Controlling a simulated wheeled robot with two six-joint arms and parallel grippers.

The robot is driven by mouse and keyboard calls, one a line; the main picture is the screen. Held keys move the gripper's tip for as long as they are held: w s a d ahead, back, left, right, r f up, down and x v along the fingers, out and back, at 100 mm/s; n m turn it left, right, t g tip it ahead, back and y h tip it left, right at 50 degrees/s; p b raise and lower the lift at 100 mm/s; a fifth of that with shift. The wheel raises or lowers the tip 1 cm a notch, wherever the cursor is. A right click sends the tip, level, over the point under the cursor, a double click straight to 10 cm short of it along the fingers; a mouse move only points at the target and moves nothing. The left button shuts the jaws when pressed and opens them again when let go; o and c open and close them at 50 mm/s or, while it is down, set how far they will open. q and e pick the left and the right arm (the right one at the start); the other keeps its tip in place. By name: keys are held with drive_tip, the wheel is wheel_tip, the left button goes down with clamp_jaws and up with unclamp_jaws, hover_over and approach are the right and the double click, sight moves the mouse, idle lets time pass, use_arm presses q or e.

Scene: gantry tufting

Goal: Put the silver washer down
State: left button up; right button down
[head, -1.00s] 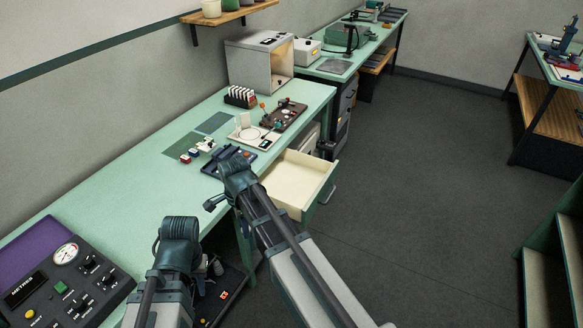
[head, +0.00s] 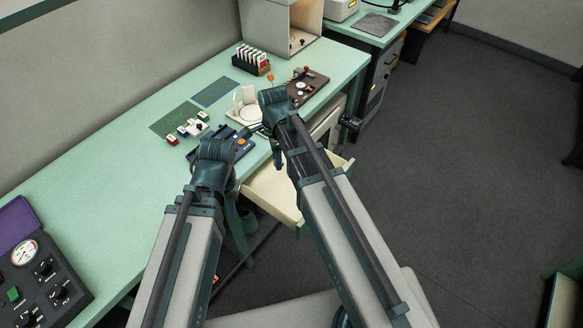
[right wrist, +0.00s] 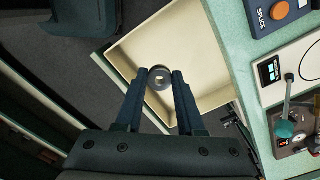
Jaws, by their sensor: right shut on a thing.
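The silver washer (right wrist: 160,77) is a small grey ring between the fingertips of my right gripper (right wrist: 158,80) in the right wrist view. The gripper is shut on it. Behind the washer in that view is the open cream drawer (right wrist: 196,28); I cannot tell how high the washer is above it.
The green bench (head: 110,170) holds a blue splicer (head: 240,147), a white plate-like device (head: 247,112), a brown control board (head: 306,86) and a rack of white cards (head: 252,60). A meter panel (head: 38,268) stands at the near left.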

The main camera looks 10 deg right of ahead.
sight(293, 196)
drive_tip(key=d+f+m+b, duration=0.2)
drive_tip(key=f+m+b, duration=0.1)
drive_tip(key=f+b, duration=0.3)
drive_tip(key=w+d+f+m+b, duration=0.1)
drive_tip(key=d+f+m+b, duration=0.2)
drive_tip(key=f+b, duration=0.3)
drive_tip(key=shift+f, duration=0.2)
wheel_tip(293, 196, down, 10)
drive_tip(key=b, duration=1)
drive_tip(key=shift+d+f, duration=0.1)
drive_tip(key=c, duration=1)
unclamp_jaws()
drive_tip(key=shift+f+b, duration=0.1)
drive_tip(key=shift+b, duration=0.2)
drive_tip(key=o, duration=0.5)
drive_tip(key=shift+r, duration=0.25)
